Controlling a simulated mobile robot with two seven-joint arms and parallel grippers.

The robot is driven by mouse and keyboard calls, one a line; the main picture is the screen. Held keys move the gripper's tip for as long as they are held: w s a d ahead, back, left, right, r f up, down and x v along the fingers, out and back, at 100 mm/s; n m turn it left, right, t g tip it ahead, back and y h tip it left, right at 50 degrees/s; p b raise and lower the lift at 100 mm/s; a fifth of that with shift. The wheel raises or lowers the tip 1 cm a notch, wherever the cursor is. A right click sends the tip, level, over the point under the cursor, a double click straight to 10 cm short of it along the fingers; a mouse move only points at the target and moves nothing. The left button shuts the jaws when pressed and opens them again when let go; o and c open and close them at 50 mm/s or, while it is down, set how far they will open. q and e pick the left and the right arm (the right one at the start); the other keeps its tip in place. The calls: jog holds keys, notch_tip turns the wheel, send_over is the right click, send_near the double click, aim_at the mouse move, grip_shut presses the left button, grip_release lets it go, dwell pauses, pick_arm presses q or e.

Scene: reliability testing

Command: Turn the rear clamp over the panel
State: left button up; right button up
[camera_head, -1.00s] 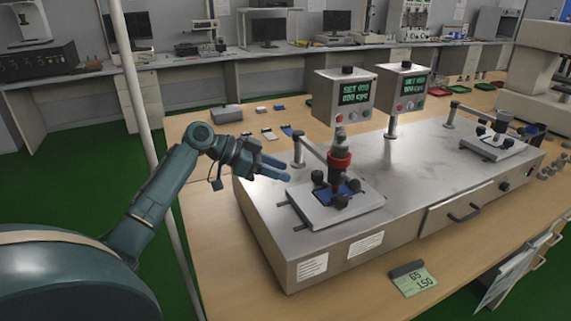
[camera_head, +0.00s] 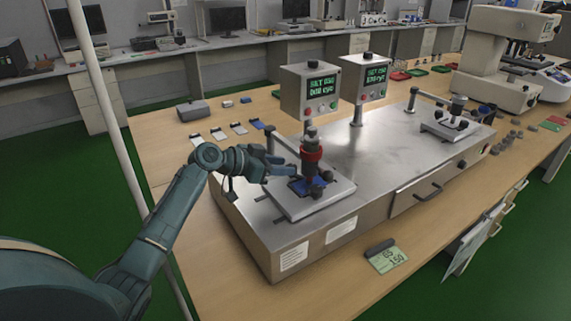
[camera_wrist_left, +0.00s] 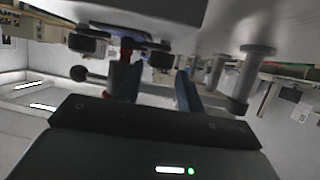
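The blue panel (camera_head: 316,181) lies on the metal plate (camera_head: 328,198) of the nearer test station, under a plunger with a red ring (camera_head: 311,154). Dark round clamp knobs surround it; the rear clamp is largely hidden behind my fingers and the plunger. My left gripper (camera_head: 285,168) points right, with its fingertips over the plate's left rear side, close to the panel. In the left wrist view its two fingers (camera_wrist_left: 156,88) stand apart. A dark ball knob on a bar (camera_wrist_left: 80,73) shows beside them; whether they touch it I cannot tell. My right gripper is out of view.
Two display boxes (camera_head: 308,92) on posts rise behind the plunger. A second station (camera_head: 452,124) stands farther right on the metal housing. A card with a dark block (camera_head: 386,258) lies in front. Small flat pieces (camera_head: 238,129) lie on the bench behind.

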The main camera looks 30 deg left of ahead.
pick_arm(q)
jog(key=shift+x, duration=1)
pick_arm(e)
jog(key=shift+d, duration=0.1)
